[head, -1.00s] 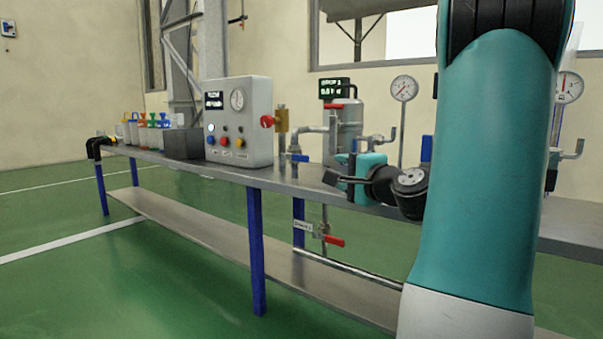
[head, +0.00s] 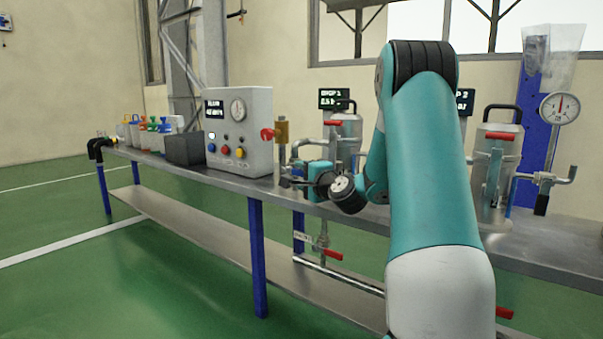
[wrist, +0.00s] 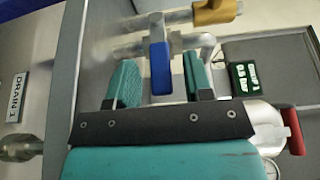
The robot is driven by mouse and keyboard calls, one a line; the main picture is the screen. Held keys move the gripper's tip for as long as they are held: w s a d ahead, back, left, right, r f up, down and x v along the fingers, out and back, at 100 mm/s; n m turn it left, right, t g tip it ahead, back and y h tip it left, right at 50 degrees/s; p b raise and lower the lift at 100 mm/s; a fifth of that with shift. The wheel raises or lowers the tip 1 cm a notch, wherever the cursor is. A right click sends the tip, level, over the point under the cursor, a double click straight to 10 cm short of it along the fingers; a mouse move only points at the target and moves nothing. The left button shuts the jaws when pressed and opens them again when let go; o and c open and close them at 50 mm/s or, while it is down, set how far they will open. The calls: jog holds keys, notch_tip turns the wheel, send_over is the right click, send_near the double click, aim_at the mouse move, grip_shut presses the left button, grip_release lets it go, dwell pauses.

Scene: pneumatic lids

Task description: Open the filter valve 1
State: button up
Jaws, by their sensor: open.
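A blue lever handle (wrist: 161,68) sits on a metal pipe in the wrist view; it appears to be the filter valve 1 handle, though no label for it is readable. My gripper (wrist: 160,64) is open, with one teal finger on each side of the handle. A gap shows on both sides, so neither finger appears to touch it. In the head view my gripper (head: 291,181) is at the pipework right of the control box, and the handle is largely hidden there. The filter vessel (head: 345,128) with a red handle stands behind my wrist.
The grey control box (head: 239,130) stands left of my gripper. A brass fitting (head: 282,130) with a red knob rises close by. Below the bench (head: 215,183) is a drain valve with a red lever (head: 333,255); a DRAIN 1 label (wrist: 28,94) shows in the wrist view.

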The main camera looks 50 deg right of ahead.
jog(key=shift+w+d, duration=0.2)
jog(key=shift+w, duration=0.45)
grip_shut()
jog(key=shift+r, duration=0.15)
